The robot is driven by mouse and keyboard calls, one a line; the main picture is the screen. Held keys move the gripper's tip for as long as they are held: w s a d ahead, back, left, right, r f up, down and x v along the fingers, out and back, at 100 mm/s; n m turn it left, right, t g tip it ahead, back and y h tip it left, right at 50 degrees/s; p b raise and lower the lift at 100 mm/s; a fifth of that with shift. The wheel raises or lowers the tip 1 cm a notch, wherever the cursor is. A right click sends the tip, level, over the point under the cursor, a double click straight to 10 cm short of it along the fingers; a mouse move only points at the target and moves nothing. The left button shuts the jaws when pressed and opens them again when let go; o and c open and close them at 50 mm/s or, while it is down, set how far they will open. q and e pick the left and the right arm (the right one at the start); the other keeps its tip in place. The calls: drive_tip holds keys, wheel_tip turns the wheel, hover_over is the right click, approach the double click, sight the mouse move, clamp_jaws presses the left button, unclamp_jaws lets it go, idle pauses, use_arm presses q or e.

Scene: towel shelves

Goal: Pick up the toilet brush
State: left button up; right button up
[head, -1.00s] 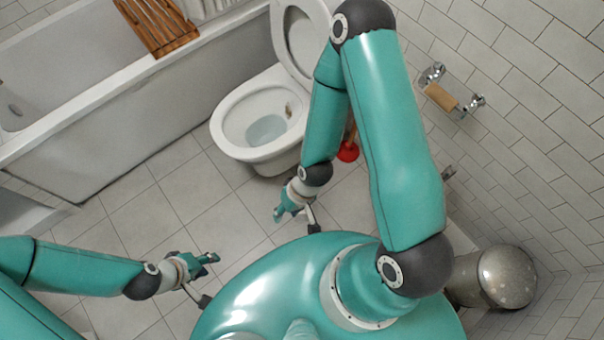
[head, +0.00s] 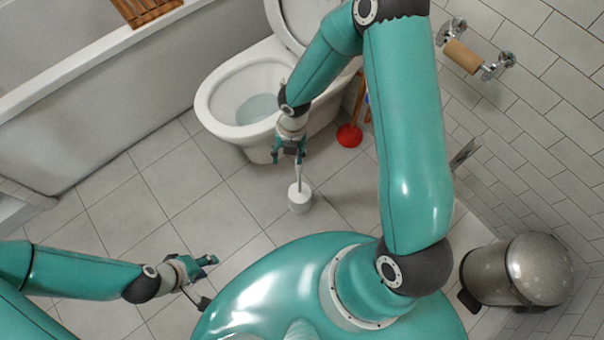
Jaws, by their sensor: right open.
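The toilet brush (head: 298,174) stands upright on the tiled floor, its thin pale handle rising from a small white holder (head: 299,199). My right gripper (head: 289,157) is open at the upper part of the handle, with a finger on each side of it in this view. Whether the fingers touch the handle cannot be told. My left gripper (head: 212,261) is low at the left over bare floor, away from the brush; its jaw opening is unclear.
The toilet (head: 218,112) stands just behind the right gripper. A red plunger (head: 349,136) is right of the brush. A metal pedal bin (head: 520,270) stands at the right, below a toilet roll holder (head: 463,57). The bathtub (head: 95,125) is at the left.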

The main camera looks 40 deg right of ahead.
sight(299, 169)
drive_tip(key=d+n, duration=0.1)
drive_tip(key=w+d+f+n+h+b, duration=0.1)
drive_tip(key=n, duration=0.1)
drive_tip(key=w+d+n+b, duration=0.1)
drive_tip(key=d+n, duration=0.1)
drive_tip(key=shift+d+f, duration=0.1)
drive_tip(key=shift+f, duration=0.1)
drive_tip(key=shift+w+d+f+n+h, duration=0.15)
drive_tip(key=shift+f+n+h, duration=0.15)
drive_tip(key=shift+n, duration=0.2)
wheel_tip(299, 169, down, 11)
drive_tip(key=b, duration=0.4)
drive_tip(key=shift+r+b, duration=0.15)
drive_tip(key=shift+b, duration=0.2)
drive_tip(key=shift+s+d+f+b, duration=0.1)
drive_tip(key=shift+f+b, duration=0.6)
drive_tip(key=shift+f, duration=0.65)
drive_tip(key=shift+s+d+f+b, duration=0.1)
drive_tip(key=shift+f+b, duration=0.6)
drive_tip(key=shift+f, duration=0.6)
use_arm(q)
wheel_tip(299, 169, down, 11)
drive_tip(key=shift+r, duration=0.1)
use_arm(e)
clamp_jaws()
